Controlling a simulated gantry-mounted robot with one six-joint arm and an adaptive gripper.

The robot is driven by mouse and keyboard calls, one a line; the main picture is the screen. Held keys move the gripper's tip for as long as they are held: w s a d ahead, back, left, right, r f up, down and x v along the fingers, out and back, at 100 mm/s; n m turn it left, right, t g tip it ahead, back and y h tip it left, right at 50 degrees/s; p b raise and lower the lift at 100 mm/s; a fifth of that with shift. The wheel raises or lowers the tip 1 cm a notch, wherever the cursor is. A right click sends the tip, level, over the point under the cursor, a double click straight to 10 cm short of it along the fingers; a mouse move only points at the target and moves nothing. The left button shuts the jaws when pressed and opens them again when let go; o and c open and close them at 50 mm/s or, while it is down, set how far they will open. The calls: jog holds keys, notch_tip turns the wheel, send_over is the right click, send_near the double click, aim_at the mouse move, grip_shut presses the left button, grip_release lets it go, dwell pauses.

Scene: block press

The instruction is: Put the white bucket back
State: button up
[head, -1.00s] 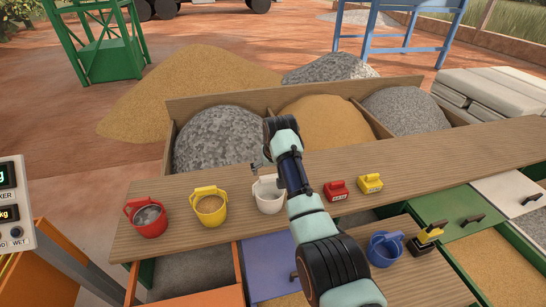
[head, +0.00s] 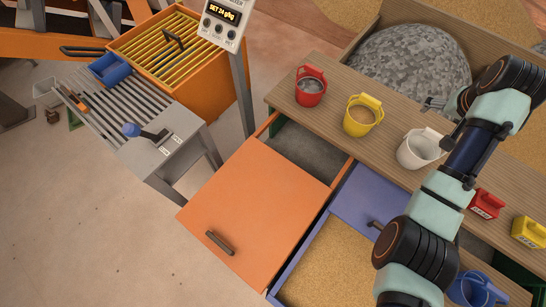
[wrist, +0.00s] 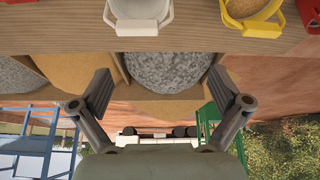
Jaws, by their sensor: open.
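The white bucket (head: 420,148) stands upright on the wooden bench, between the yellow bucket and my arm. It also shows at the top of the wrist view (wrist: 138,14), upside down and cut off by the frame edge. My gripper (head: 437,103) is open and empty, just behind and above the white bucket, apart from it. In the wrist view my two fingers (wrist: 171,92) are spread wide with nothing between them. Part of my gripper is hidden behind my wrist in the head view.
A red bucket (head: 310,92) and a yellow bucket (head: 361,118) stand left of the white one. Red (head: 486,204) and yellow (head: 529,232) blocks and a blue bucket (head: 475,290) are at right. An orange drawer front (head: 250,200) is below. A gravel heap (head: 410,65) lies behind the bench.

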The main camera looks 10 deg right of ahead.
jog(key=w+a+f+n+t, duration=0.1)
jog(key=w+a+n+t, duration=0.1)
jog(key=a, duration=0.7)
jog(key=w+a+f+n+t, duration=0.1)
jog(key=w+a+f, duration=0.15)
jog(key=a, duration=0.75)
jog(key=w+a+f+n+t, duration=0.1)
jog(key=w+a+n+t, duration=0.15)
jog(key=a, duration=0.65)
jog(key=s+a+r+n+t+y, duration=0.2)
jog(key=s+a, duration=0.3)
jog(key=a, duration=0.5)
jog(key=s+a+r+n+t+y, duration=0.1)
jog(key=s+a+r+y, duration=0.1)
jog(key=s+a, duration=0.4)
jog(key=a, duration=0.5)
jog(key=shift+s+a+r+n+t, duration=0.2)
jog(key=shift+a+n+t, duration=0.1)
jog(key=shift+n+t, duration=0.05)
